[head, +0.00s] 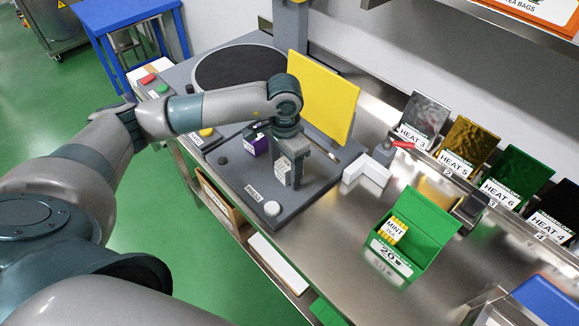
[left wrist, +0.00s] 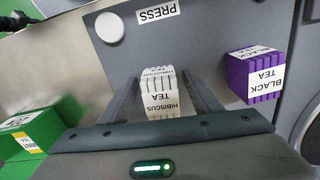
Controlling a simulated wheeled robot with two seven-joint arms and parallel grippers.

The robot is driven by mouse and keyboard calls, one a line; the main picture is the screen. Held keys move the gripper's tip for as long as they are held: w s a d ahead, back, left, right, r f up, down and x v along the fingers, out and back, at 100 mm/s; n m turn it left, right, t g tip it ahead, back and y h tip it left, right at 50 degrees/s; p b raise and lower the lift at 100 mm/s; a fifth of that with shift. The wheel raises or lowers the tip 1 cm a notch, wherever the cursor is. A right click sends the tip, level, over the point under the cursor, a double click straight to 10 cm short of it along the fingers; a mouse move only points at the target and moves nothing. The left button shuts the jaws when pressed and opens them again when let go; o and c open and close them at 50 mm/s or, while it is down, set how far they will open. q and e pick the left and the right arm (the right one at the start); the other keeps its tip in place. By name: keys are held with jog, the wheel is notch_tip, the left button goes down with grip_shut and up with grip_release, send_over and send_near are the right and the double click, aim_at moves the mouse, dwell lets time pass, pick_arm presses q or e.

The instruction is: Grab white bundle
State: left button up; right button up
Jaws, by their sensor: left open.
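The white bundle (head: 282,171), labelled hibiscus tea, stands on the grey press base (head: 240,181). In the left wrist view the white bundle (left wrist: 160,94) shows between the two fingers of my left gripper (left wrist: 161,78). The fingers are open, one on each side, with a visible gap to the bundle. In the head view my left gripper (head: 293,165) points down at the bundle and hides part of it. My right gripper is not in view.
A purple black tea bundle (head: 259,146) stands close by; it also shows in the left wrist view (left wrist: 254,75). A yellow panel (head: 325,95) rises behind the gripper. A green box (head: 424,235) with a mint bundle (head: 394,231) stands right on the steel table. A white angled block (head: 368,178) lies between.

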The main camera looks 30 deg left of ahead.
aim_at(286, 163)
pick_arm(q)
jog(key=c, duration=1.1)
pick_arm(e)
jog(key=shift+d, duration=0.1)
pick_arm(q)
jog(key=shift+r, duration=0.2)
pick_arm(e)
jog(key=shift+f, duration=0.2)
